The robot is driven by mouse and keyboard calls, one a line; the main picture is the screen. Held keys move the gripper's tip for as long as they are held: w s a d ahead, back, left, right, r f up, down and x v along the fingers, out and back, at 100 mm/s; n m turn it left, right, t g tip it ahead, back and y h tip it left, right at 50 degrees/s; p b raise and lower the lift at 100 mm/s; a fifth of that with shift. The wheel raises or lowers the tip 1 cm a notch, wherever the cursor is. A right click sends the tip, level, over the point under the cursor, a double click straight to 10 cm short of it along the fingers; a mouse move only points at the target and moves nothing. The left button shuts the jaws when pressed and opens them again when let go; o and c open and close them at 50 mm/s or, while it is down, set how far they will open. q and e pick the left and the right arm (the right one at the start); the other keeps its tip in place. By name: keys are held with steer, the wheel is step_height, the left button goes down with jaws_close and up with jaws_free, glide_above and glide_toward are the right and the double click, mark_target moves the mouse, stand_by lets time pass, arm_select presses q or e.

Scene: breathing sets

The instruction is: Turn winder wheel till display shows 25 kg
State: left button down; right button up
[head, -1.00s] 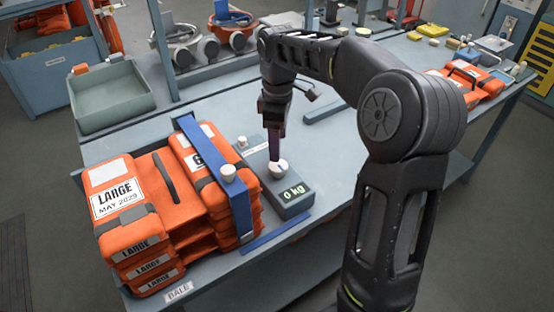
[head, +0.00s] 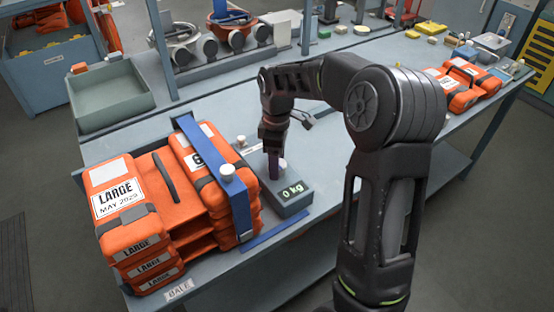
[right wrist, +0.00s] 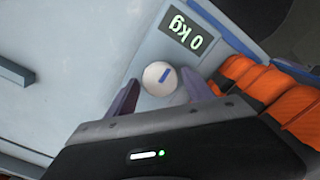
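The winder wheel is a small white round knob (right wrist: 160,78) with a blue mark, on top of a grey box with a display. The display (head: 292,190) reads 0 kg; it also shows upside down in the right wrist view (right wrist: 186,27). My right gripper (head: 274,172) points down over the box and largely hides the knob in the head view. In the right wrist view its two fingers (right wrist: 162,92) are apart, one on each side of the knob, with gaps visible. My left gripper is not in view.
Left of the box stands a stack of orange bags (head: 125,205) with a blue strap (head: 238,200) and white knob over it. A grey-green tray (head: 112,98) sits behind. More orange packs (head: 470,80) lie at the right. The bench middle is mostly clear.

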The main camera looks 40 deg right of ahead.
steer(key=c, duration=1.2)
steer(key=shift+o, duration=0.2)
steer(key=shift+m, duration=0.4)
steer(key=m, duration=0.5)
steer(key=shift+b, duration=0.3)
steer(key=m, duration=0.5)
steer(key=o, duration=1.4)
steer(key=shift+c, duration=0.2)
steer(key=shift+r, duration=0.15)
